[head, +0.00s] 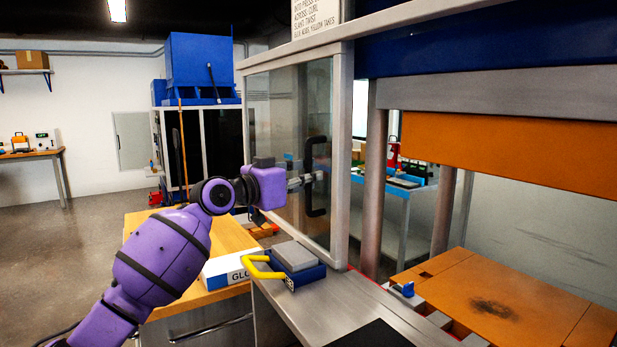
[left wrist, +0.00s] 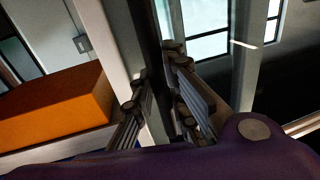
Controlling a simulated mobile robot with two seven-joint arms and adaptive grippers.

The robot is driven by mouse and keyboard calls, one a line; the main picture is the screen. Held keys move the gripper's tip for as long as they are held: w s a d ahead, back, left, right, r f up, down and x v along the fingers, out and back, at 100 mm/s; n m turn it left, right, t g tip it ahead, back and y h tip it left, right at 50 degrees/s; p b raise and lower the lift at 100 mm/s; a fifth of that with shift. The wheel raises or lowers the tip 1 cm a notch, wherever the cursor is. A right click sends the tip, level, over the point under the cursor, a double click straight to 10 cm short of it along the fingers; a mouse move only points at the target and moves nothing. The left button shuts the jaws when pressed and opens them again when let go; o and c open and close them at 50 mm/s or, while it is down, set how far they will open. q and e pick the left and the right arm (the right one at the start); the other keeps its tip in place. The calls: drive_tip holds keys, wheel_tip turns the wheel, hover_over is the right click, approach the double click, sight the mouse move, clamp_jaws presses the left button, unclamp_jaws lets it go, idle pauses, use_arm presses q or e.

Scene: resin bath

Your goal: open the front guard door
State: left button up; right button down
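The front guard door (head: 285,130) is a clear glass panel in a grey metal frame, left of the press opening in the head view. Its black upright handle (head: 316,206) is on the panel's right side. My left gripper (head: 316,177) is at the middle of the handle. In the left wrist view, the dark handle bar (left wrist: 152,45) runs between the two fingers of my left gripper (left wrist: 160,90), which look closed on it. The exact contact is dark and hard to see. My right gripper is not in view.
An orange upper platen (head: 510,150) hangs over an orange lower bed (head: 490,300) at right. A box with a yellow handle (head: 297,262) sits on the metal ledge below the door. A wooden bench (head: 150,222) with a glove box (head: 225,270) stands beneath my left arm.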

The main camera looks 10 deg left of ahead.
use_arm(q)
drive_tip(key=o, duration=0.4)
drive_tip(key=v, duration=1.2)
